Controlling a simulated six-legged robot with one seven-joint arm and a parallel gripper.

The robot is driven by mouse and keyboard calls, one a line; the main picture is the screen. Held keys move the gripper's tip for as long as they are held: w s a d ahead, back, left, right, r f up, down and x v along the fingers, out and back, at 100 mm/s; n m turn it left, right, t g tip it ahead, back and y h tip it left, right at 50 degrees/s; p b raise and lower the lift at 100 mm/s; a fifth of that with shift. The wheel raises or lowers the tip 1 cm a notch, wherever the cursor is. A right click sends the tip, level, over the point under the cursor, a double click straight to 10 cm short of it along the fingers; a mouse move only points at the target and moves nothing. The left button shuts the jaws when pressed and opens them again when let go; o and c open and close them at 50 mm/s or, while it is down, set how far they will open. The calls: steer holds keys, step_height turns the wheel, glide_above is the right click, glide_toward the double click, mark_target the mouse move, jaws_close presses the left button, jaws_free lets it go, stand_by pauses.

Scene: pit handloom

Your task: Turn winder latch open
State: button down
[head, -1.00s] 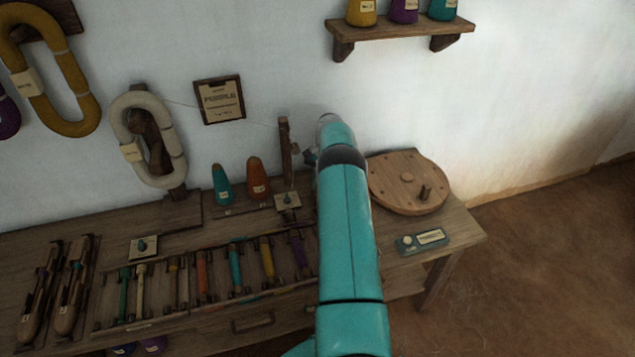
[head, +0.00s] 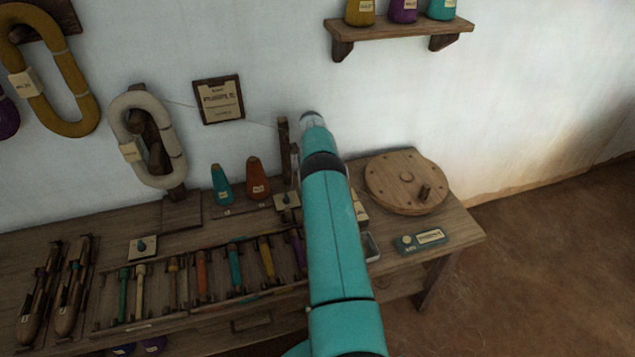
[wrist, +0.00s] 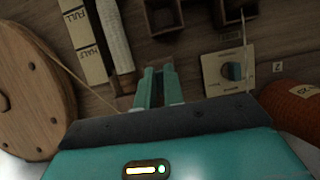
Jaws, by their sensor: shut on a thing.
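In the wrist view my gripper (wrist: 158,82) points at the winder by the bench, its two teal fingers close together. The fingers are shut on a small part, mostly hidden between them, which I take to be the winder latch. Beside the fingers on the left is a wound white bobbin (wrist: 115,35) on a dark wooden holder. A pale card marked FULL and HALF (wrist: 84,40) stands left of it. In the head view my arm hides the gripper and the latch; the winder's wooden post (head: 284,145) shows just left of my arm.
A round wooden wheel (head: 405,180) lies at the right of the bench, with a teal box (head: 420,241) in front. Bobbins lie in a rack left of my arm.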

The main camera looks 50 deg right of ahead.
steer(key=shift+d+n, duration=0.1)
steer(key=shift+n, duration=0.2)
steer(key=c, duration=1.5)
jaws_free()
